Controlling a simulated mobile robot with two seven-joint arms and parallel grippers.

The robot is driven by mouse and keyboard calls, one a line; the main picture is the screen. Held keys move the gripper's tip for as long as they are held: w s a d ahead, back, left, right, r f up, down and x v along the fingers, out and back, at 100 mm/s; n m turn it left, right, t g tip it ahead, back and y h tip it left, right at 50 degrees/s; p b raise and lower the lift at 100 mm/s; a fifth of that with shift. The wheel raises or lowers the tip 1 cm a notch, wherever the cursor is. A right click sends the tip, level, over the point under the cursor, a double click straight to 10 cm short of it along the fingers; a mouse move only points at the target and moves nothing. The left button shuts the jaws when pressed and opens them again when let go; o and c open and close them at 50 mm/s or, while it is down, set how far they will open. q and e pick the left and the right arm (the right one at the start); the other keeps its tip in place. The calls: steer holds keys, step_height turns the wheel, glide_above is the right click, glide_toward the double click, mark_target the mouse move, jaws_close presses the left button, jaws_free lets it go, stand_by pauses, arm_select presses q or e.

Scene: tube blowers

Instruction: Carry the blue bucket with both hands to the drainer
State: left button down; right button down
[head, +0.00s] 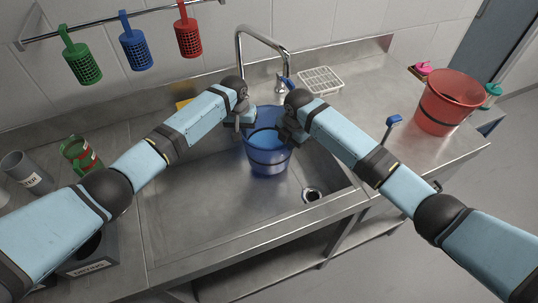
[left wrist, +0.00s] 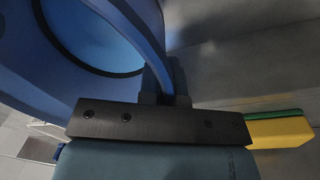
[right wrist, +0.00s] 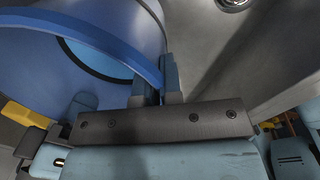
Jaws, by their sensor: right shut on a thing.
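The blue bucket (head: 268,155) is upright over the sink basin, below the tap; I cannot tell whether it touches the basin floor. A lighter blue surface shows inside it, perhaps water. My left gripper (head: 243,122) is at the bucket's left rim. In the left wrist view the rim of the bucket (left wrist: 60,75) passes between its fingers (left wrist: 165,92); their grip is unclear. My right gripper (head: 287,128) is shut on the right rim, also seen on the bucket (right wrist: 100,50) in the right wrist view. A white wire rack (head: 321,80), possibly the drainer, lies right of the tap.
The tap (head: 262,35) arches close behind the bucket. A red bucket (head: 450,100) stands on the right counter, with a blue-handled item (head: 393,120) nearer. Cups and a green container (head: 80,155) stand at left. A drain hole (head: 311,194) shows in the basin.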

arm_select(q)
steer(key=shift+a, duration=0.2)
arm_select(e)
steer(key=shift+d+r, duration=0.15)
steer(key=shift+d, duration=0.1)
